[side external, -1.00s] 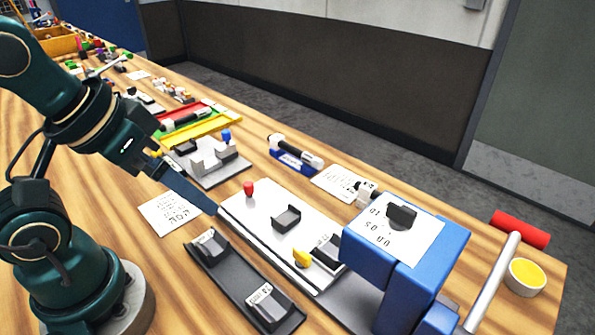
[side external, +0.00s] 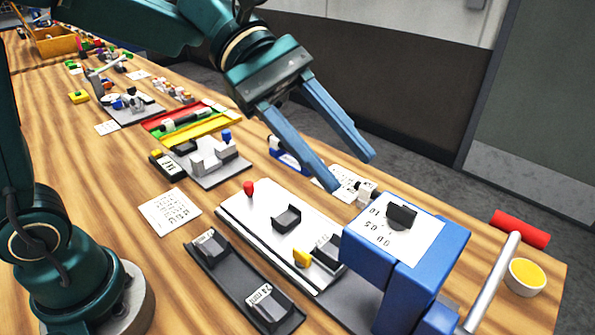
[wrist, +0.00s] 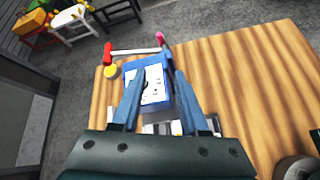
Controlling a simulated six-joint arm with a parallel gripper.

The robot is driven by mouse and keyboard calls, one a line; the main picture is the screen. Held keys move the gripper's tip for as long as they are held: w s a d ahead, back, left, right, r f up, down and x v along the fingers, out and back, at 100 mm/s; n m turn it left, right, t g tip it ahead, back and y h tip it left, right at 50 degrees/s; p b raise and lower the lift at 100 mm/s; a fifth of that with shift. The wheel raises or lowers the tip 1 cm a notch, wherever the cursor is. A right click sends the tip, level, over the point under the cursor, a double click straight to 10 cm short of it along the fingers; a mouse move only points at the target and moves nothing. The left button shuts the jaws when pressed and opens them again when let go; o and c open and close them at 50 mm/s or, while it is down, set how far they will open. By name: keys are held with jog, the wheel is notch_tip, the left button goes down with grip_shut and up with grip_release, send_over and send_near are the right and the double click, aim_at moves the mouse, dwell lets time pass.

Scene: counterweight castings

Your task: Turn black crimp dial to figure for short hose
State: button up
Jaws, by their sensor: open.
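The black dial (side external: 401,215) stands on a white plate with printed figures (side external: 425,238), on top of the blue press (side external: 445,252). Its raised grip lies across the dial; the figures look turned and I cannot tell for sure which one it points to. My gripper (side external: 350,171) is open and empty, above the bench behind and left of the dial, apart from it. In the wrist view the blue press (wrist: 158,68) and its white plate (wrist: 156,84) show between my fingers; the left finger partly covers the plate.
A white board (side external: 255,222) with black cradles and a dark tray (side external: 233,273) lie left of the press. A printed card (side external: 170,210) lies on the bench. A red-ended lever (side external: 519,228) and a yellow-filled cup (side external: 526,277) stand right of the press.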

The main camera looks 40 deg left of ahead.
aim_at(401, 206)
jog(key=w+f+n, duration=0.1)
jog(key=w, duration=0.1)
jog(key=w+d+f+n+h, duration=0.1)
jog(key=f, duration=0.1)
jog(key=w+f+n+h, duration=0.1)
jog(key=w+f, duration=0.1)
jog(key=shift+w+d+n+g, duration=0.2)
jog(key=shift+w+n+g, duration=0.15)
jog(key=shift+n+g, duration=0.05)
jog(key=shift+d+f, duration=0.2)
jog(key=shift+d, duration=0.05)
jog(key=shift+x, duration=2.3)
jog(key=shift+s, duration=0.1)
grip_shut()
